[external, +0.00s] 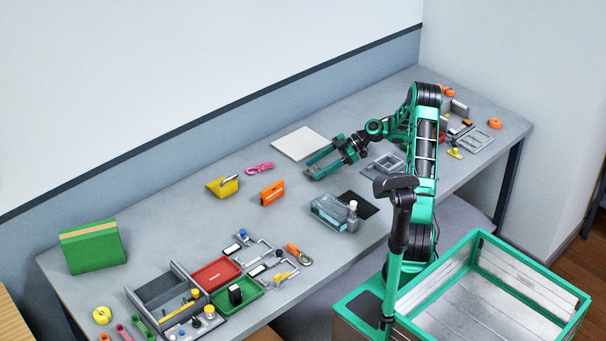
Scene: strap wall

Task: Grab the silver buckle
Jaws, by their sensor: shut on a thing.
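My gripper (312,166) is in the external view, low over the middle of the table, with its green fingers pointing left. It is shut on a small grey thing between the fingers, which fits the silver buckle. The fingers hide most of it, and its outline is too small to make out. I cannot tell whether it touches the table or hangs just above it.
A white panel (299,143) lies behind my gripper. An orange block (272,193), a yellow holder (222,187) and a pink clip (260,168) are to its left. A clear box (328,212) is in front. Grey trays (387,165) lie to the right.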

